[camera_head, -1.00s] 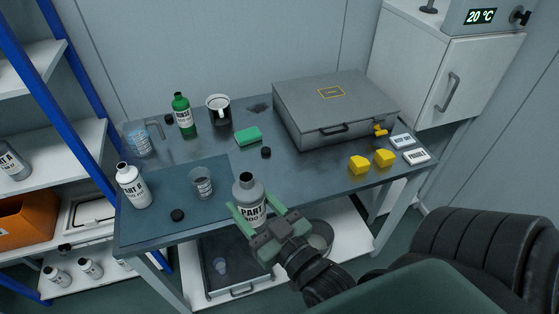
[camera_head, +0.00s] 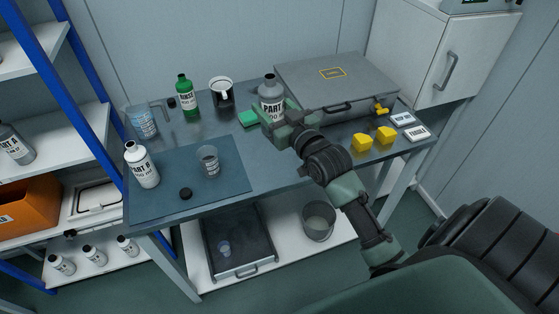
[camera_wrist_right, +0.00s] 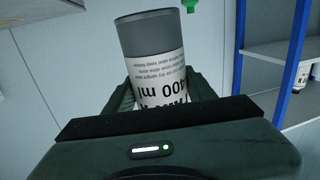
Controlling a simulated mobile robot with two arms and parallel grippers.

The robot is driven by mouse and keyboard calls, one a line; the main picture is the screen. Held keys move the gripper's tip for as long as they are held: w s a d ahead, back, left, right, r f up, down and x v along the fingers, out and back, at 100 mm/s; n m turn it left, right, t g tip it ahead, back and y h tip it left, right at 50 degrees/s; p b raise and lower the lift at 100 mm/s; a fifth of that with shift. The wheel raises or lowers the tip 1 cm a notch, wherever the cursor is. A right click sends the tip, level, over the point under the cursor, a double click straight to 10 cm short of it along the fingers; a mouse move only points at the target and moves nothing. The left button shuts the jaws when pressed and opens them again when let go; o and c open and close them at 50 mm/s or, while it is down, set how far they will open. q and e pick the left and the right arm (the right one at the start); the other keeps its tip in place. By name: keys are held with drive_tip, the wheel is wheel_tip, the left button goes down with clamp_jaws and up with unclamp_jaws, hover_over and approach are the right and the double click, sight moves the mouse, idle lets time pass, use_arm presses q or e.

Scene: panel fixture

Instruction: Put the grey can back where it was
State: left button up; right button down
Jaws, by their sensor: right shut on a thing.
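My right gripper (camera_head: 274,114) is shut on the grey can (camera_head: 270,88), a grey bottle-shaped can with a white "PART" label. The can is upright at the back of the table, between the green sponge and the grey case; I cannot tell if it touches the tabletop. In the right wrist view the can (camera_wrist_right: 150,38) sits between the fingers of the right gripper (camera_wrist_right: 165,98), its label upside down in the picture. Another grey can (camera_head: 14,143) stands on the shelf at the left. My left gripper is not in view.
The grey case (camera_head: 350,87) is right. A white bottle (camera_head: 142,165) and clear cup (camera_head: 209,161) stand on the blue mat (camera_head: 225,183). Yellow blocks (camera_head: 374,139) lie at right.

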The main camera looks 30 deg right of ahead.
drive_tip(key=w+d+r, duration=0.3)
drive_tip(key=d, duration=0.1)
drive_tip(key=shift+m+h, duration=0.3)
wheel_tip(320, 180, down, 20)
drive_tip(key=shift+r, duration=0.15)
drive_tip(key=shift+s, duration=0.1)
drive_tip(key=shift+f+b, duration=0.2)
drive_tip(key=shift+b, duration=0.2)
drive_tip(key=c, duration=0.5)
unclamp_jaws()
drive_tip(key=shift+r, duration=0.1)
drive_tip(key=s, duration=1.2)
drive_tip(key=shift+a, duration=0.45)
